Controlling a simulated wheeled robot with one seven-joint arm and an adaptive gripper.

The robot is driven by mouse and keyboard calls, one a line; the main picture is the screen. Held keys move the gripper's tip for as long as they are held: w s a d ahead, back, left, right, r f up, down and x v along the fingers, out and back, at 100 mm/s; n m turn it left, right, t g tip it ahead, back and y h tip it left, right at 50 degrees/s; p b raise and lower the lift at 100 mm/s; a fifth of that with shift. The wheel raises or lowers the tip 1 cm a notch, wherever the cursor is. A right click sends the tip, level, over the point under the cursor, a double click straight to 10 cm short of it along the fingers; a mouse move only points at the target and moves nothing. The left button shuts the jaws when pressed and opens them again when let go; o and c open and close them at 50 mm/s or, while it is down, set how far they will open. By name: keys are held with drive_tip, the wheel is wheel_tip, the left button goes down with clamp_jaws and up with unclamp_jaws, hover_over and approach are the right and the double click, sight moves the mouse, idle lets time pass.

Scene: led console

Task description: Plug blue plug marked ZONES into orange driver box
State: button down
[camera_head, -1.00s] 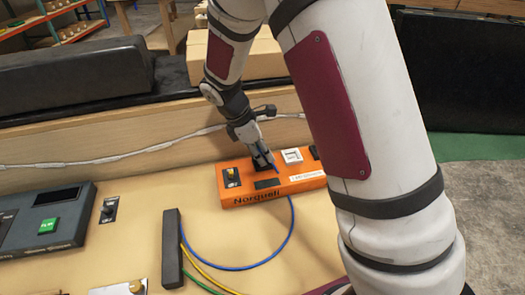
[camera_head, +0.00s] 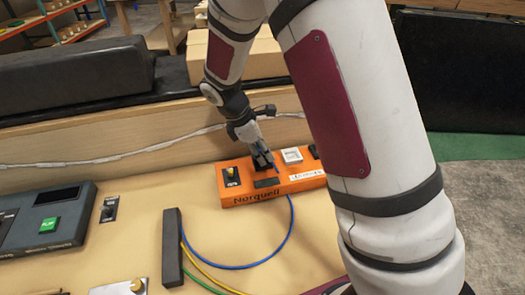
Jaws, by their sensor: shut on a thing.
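The orange driver box (camera_head: 244,195), lettered "Norquell", sits at the back of the tan bench, partly hidden at its right end by my arm. My gripper (camera_head: 264,164) is pointed down at the top of the box, near its middle. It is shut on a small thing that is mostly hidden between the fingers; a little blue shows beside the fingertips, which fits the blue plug. The ZONES marking cannot be read. A blue cable (camera_head: 287,237) loops from a black strip to the box's front edge. Whether the plug is seated cannot be told.
A black upright strip (camera_head: 172,249) with blue, yellow and green cables stands left of the box. A dark console (camera_head: 52,214) with a green button lies at far left, a small switch plate (camera_head: 109,208) beside it. Bare bench lies between.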

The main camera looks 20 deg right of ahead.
drive_tip(key=shift+s+f, duration=0.2)
drive_tip(key=shift+f, duration=0.25)
drive_tip(key=c, duration=1.2)
unclamp_jaws()
drive_tip(key=shift+c, duration=0.2)
drive_tip(key=shift+w, duration=0.1)
drive_tip(key=o, duration=0.7)
drive_tip(key=shift+r, duration=0.1)
drive_tip(key=shift+c, duration=0.2)
drive_tip(key=shift+w+r, duration=0.1)
drive_tip(key=shift+r, duration=0.1)
drive_tip(key=shift+r+p, duration=2.3)
drive_tip(key=shift+r, duration=1.1)
